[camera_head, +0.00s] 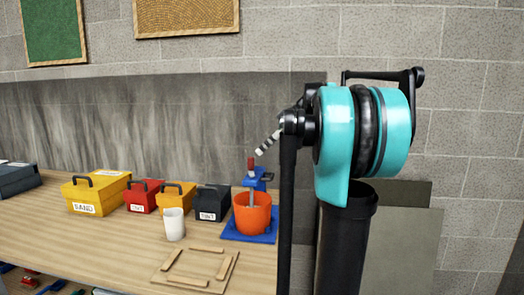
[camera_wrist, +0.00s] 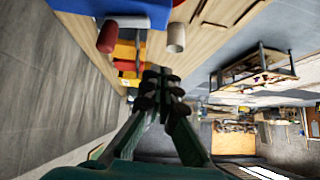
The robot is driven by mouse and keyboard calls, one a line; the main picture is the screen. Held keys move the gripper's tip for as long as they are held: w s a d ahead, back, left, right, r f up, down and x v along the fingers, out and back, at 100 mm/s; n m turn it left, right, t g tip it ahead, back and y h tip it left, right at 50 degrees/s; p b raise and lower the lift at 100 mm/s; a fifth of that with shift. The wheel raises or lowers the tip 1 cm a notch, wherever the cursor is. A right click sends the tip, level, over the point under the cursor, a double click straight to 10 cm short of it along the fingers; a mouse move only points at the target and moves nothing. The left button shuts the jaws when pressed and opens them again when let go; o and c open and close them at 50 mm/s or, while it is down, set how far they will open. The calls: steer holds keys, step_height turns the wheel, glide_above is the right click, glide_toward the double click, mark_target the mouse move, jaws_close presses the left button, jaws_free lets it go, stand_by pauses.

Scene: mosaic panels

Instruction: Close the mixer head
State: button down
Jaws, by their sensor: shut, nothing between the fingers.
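The mixer stands on the bench with a blue base (camera_head: 232,234), an orange bucket (camera_head: 252,221) and a blue head (camera_head: 254,182) above it. A red knob (camera_head: 251,163) sticks up from the head, and a grey shaft reaches down into the bucket. I cannot tell the head's exact tilt. My gripper (camera_head: 259,152) is shut and empty, pointing down-left just above the red knob; I cannot tell whether they touch. In the wrist view my gripper (camera_wrist: 160,78) has its fingers together. The red knob (camera_wrist: 107,37) and blue mixer part (camera_wrist: 110,8) are at the upper left, apart from the fingertips.
A white cup (camera_head: 174,224) and a wooden frame (camera_head: 197,268) are on the bench (camera_head: 65,235) left of the mixer. Yellow (camera_head: 96,192), red (camera_head: 144,195), orange (camera_head: 176,195) and black (camera_head: 211,202) boxes stand behind. A stone wall backs the bench.

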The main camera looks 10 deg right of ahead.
glide_above(244, 184)
steer(key=d, duration=0.2)
step_height(244, 184, down, 5)
steer(key=shift+w+r, duration=0.1)
step_height(244, 184, down, 2)
steer(key=shift+d+f, duration=0.1)
steer(key=shift+f, duration=0.15)
steer(key=shift+s+f, duration=0.2)
steer(key=shift+f, duration=0.55)
steer(key=shift+s+f+t, duration=0.15)
steer(key=shift+f+t, duration=0.05)
steer(key=shift+f, duration=0.35)
steer(key=shift+s+f+t, duration=0.15)
steer(key=shift+f+t, duration=0.05)
steer(key=shift+f, duration=0.35)
